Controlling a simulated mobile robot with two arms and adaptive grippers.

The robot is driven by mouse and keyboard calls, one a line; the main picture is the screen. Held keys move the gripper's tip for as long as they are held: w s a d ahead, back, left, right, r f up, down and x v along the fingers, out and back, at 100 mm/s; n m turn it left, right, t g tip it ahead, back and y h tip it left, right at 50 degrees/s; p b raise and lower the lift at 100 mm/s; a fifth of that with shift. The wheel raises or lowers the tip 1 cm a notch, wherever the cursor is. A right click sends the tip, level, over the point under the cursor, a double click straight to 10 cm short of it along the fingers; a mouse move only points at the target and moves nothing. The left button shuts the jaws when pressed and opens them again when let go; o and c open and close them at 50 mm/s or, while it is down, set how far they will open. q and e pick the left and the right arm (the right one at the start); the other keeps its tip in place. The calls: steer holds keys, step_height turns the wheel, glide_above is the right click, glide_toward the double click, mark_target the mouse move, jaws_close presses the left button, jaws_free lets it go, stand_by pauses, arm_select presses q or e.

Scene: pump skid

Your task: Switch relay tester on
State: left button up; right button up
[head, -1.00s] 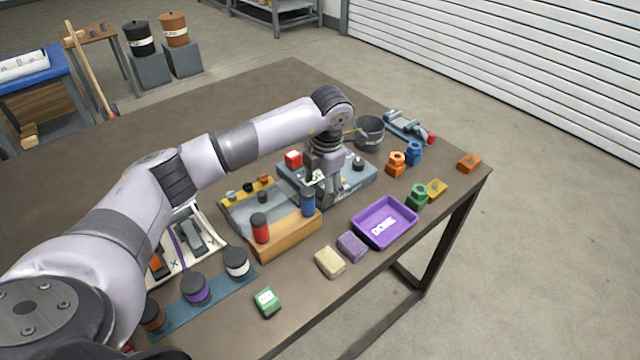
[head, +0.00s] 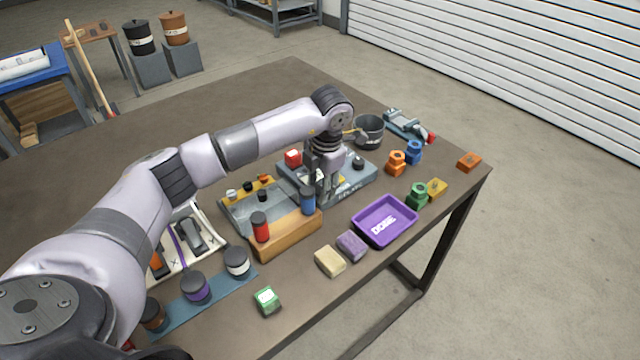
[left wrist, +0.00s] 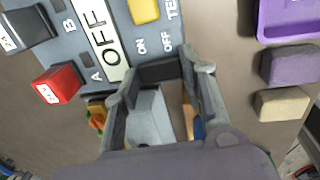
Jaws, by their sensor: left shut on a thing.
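The relay tester (head: 362,183) is a blue-grey box on the bench. My left gripper (head: 328,197) is down over the tester's front part. In the left wrist view its fingers (left wrist: 158,72) are shut on a dark switch lever (left wrist: 158,69) beside the ON and OFF labels. The fingers hide part of the lever. My right gripper is not in view.
A wooden block (head: 285,238) with red and blue cylinders stands left of the gripper. A purple DONE tray (head: 372,238), a purple block (head: 351,245) and a beige block (head: 330,261) lie in front. A dark pot (head: 369,132) stands behind the tester.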

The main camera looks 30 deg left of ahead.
arm_select(q)
steer(key=shift+a+g+h, duration=0.15)
steer(key=shift+g+h, duration=0.15)
steer(key=shift+h, duration=0.3)
steer(key=shift+c, duration=0.2)
steer(key=o, duration=1.2)
steer(key=shift+c, duration=0.2)
steer(key=shift+w+r, duration=0.1)
step_height(320, 180, up, 12)
